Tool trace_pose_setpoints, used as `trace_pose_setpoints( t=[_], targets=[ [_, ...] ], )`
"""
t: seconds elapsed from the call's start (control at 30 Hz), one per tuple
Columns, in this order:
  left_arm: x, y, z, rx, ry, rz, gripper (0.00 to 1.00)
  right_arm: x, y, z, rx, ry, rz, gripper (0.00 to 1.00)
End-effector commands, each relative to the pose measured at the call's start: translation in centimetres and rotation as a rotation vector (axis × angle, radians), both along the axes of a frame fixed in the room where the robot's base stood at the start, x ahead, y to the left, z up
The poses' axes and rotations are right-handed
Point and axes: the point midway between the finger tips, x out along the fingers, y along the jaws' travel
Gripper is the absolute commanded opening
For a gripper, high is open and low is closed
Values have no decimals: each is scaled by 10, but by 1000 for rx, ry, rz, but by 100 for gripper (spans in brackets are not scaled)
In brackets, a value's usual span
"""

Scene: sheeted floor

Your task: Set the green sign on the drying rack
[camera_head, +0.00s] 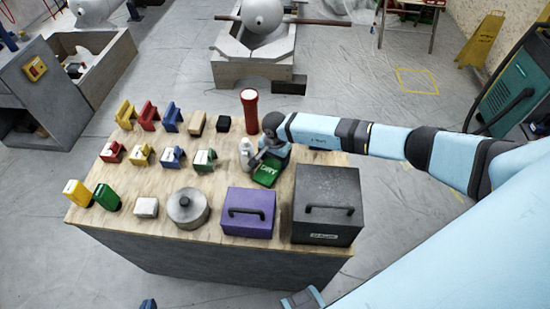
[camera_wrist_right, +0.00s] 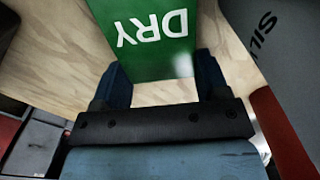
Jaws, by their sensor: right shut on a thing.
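The green sign (camera_head: 266,174) with white "DRY" lettering is at the right part of the wooden table, behind the purple and dark boxes. My right gripper (camera_head: 262,155) is shut on it. In the right wrist view the green sign (camera_wrist_right: 150,55) sits between the two dark blue fingers of the right gripper (camera_wrist_right: 158,80), its lettering upside down. I cannot tell whether the sign touches the tabletop. A small blue tip at the bottom edge of the head view seems to be my left gripper (camera_head: 148,303); its jaws are mostly out of frame. I cannot make out which thing is the drying rack.
The table (camera_head: 120,222) holds several coloured stands and blocks on its left. A grey pot (camera_head: 188,206), purple box (camera_head: 248,214) and dark box (camera_head: 326,203) line the front. A white bottle (camera_head: 246,148) and red cylinder (camera_head: 250,112) are close to my right gripper.

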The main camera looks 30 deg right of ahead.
Motion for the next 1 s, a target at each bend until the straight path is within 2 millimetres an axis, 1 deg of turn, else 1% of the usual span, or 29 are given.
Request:
trace_pose_setpoints(
  t=[0.23,0.37,0.4,0.47,0.5,0.8,0.87,0.9,0.97,1.0],
  targets=[
    [1,0,3,-2,-7,0,0,1,0,-2,0,-1,0,45],
    [2,0,-1,-4,-6,1,0,1,0,-7,0,-1,0,45],
    [1,0,1,-5,-5,1,0,1,0,-5,1,-1,0,75],
    [1,0,1,-4,-4,2,0,0,0,-4,1,-1,0,89],
    [1,0,1,-4,-4,2,0,0,0,-4,1,-1,0,94],
    [1,0,2,-2,-2,1,0,0,0,-2,1,-1,-1,94],
    [1,0,5,0,-2,1,0,1,0,2,0,-1,-1,94],
    [1,0,2,0,-3,1,0,1,-1,6,0,-4,1,94],
    [0,1,0,0,-2,1,0,2,-1,15,0,-4,0,94],
    [0,1,-1,1,0,1,0,1,-2,23,-1,-4,0,94]
  ],
)
